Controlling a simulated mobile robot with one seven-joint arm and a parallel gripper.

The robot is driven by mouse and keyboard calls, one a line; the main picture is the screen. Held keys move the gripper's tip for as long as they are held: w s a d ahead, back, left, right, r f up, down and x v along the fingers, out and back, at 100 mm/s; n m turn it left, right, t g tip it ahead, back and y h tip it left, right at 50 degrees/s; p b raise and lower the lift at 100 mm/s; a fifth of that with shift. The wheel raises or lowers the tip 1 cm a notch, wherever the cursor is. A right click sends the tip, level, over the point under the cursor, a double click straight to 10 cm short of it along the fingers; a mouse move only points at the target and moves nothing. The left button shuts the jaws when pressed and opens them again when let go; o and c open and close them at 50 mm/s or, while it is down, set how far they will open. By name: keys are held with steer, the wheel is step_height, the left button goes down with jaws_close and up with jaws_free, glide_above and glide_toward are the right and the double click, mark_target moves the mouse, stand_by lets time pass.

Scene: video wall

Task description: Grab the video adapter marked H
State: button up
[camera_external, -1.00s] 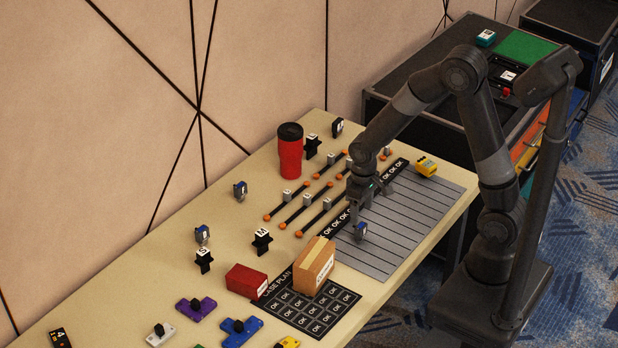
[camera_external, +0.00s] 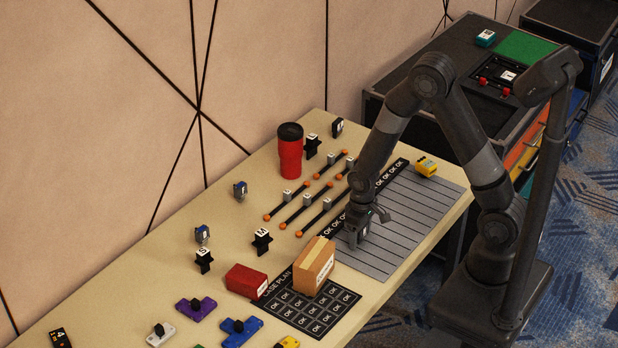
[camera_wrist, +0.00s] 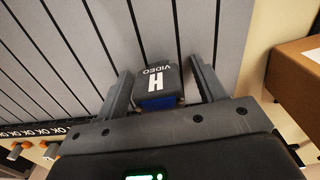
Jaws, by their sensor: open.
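The video adapter marked H (camera_wrist: 158,82) is a small dark block with a blue part. In the wrist view its label reads "VIDEO" and "H". It is on the grey lined mat (camera_external: 400,215). My gripper (camera_wrist: 160,88) is open, with one finger on each side of the adapter. I cannot tell whether either finger touches it. In the external view my gripper (camera_external: 356,238) is low over the front left part of the mat and hides most or all of the adapter.
A cardboard box (camera_external: 314,267) stands close to the left of my gripper and shows at right in the wrist view (camera_wrist: 298,82). Cables with orange ends (camera_external: 305,208) lie behind. A yellow block (camera_external: 426,166) is at the mat's far corner. The mat's right side is clear.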

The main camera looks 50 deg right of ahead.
steer(key=shift+c, duration=0.4)
steer(key=c, duration=1.1)
steer(key=shift+o, duration=0.2)
steer(key=shift+r, duration=0.15)
